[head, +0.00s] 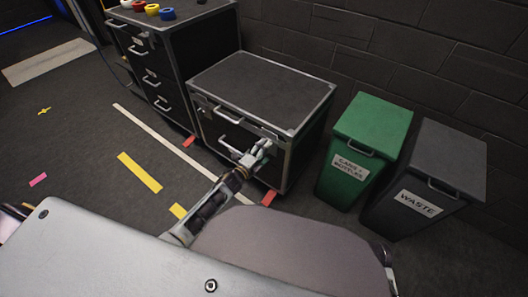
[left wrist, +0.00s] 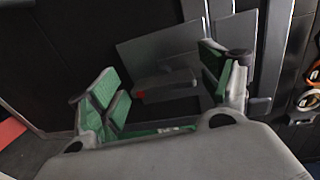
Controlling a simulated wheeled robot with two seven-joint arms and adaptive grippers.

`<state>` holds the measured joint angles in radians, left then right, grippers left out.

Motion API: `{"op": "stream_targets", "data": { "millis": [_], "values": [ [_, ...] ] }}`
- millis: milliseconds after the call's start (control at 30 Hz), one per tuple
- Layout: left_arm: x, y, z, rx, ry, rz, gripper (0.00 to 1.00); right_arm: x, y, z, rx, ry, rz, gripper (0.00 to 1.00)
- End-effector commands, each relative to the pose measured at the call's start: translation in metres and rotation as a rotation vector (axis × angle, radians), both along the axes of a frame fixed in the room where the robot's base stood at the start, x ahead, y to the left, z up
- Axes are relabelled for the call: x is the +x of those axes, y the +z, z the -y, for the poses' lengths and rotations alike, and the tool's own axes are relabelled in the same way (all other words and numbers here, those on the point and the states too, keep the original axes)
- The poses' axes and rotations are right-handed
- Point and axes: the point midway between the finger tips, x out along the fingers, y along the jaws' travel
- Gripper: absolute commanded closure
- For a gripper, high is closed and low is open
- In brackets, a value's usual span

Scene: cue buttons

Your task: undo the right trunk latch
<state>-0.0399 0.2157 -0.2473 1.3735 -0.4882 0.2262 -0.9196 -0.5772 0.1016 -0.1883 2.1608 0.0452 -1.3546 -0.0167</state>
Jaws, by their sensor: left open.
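The trunk (head: 262,85) is a low black case with silver edges, its lid down, in the middle of the head view. A silver handle (head: 228,116) sits on its front. My left gripper (head: 262,153) is in front of the trunk's right front corner, below the lid edge, and hides part of that corner. In the left wrist view its green-padded fingers (left wrist: 168,92) are spread apart. A grey latch-like piece (left wrist: 165,82) with a small red spot shows between them; I cannot tell whether they touch it. The right latch is not clear in the head view. My right gripper is out of view.
A black drawer cabinet (head: 163,75) with coloured tape rolls on top stands left of the trunk. A green bin (head: 370,125) and a grey waste bin (head: 440,165) stand to the right. A brick wall (head: 400,50) is behind.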

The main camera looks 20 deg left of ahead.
Motion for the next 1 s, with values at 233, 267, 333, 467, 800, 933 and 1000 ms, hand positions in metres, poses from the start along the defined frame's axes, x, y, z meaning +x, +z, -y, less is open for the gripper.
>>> {"op": "stream_targets", "data": {
  "millis": [233, 267, 333, 467, 800, 933, 1000],
  "values": [
    [0.0, 0.001, -0.001, 0.0, 0.0, 0.001, 0.21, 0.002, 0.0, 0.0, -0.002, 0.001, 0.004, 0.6],
    [-0.001, 0.001, -0.001, 0.0, 0.0, 0.001, 0.21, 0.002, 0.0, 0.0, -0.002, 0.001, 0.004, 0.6],
    [-0.002, 0.001, -0.001, 0.0, 0.0, 0.001, 0.21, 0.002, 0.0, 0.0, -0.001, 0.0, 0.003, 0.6],
    [-0.007, 0.001, -0.003, 0.0, 0.0, 0.0, 0.21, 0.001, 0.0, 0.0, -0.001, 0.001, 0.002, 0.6],
    [-0.032, 0.003, -0.012, -0.001, 0.001, 0.0, 0.21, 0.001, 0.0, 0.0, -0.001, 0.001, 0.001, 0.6],
    [-0.043, 0.005, -0.016, -0.001, 0.0, 0.0, 0.21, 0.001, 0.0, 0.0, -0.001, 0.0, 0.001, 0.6],
    [-0.049, 0.005, -0.018, -0.001, 0.0, 0.0, 0.21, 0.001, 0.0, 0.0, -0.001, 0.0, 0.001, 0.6]
  ]
}}
